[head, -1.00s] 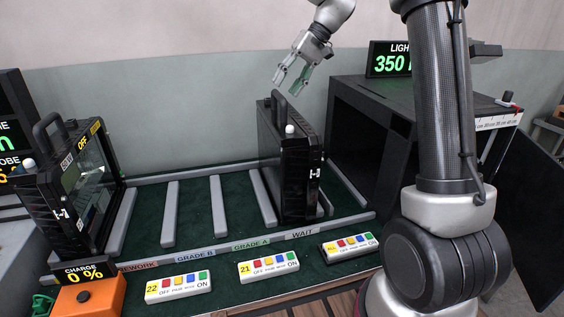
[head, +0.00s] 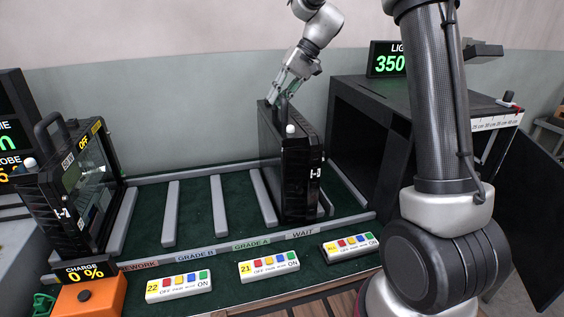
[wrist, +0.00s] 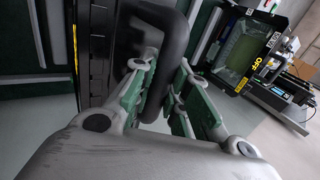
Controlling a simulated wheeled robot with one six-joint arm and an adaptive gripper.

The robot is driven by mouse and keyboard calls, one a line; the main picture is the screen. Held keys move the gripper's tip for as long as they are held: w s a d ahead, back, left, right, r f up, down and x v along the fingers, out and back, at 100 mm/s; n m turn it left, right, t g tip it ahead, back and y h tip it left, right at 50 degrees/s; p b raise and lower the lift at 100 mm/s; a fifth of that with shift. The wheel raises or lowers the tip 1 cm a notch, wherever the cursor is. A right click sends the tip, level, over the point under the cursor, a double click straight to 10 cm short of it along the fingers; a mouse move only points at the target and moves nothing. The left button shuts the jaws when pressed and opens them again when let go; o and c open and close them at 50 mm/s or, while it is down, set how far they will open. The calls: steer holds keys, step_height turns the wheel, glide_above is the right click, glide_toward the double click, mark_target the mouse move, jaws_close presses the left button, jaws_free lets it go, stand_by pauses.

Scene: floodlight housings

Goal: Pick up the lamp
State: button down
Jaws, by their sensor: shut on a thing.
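A black floodlight lamp (head: 300,175) stands upright in the slot above the WAIT label, with a white knob on its near top corner. My gripper (head: 284,98) is at the lamp's top handle. In the wrist view, my gripper (wrist: 163,100) has its green-padded fingers on either side of the black handle (wrist: 170,50), shut on it. The lamp's body (wrist: 92,50) shows beside the handle in that view. In the head view the handle is mostly hidden behind the fingers. The lamp still rests in the rack.
A second floodlight (head: 75,190) marked OFF stands at the left end of the rack (head: 170,215). The slots between are empty. A black open-fronted box (head: 370,130) stands close to the right. Several remotes (head: 268,264) lie along the front.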

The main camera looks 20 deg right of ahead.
steer(key=shift+r, duration=0.15)
steer(key=shift+w+r, duration=0.1)
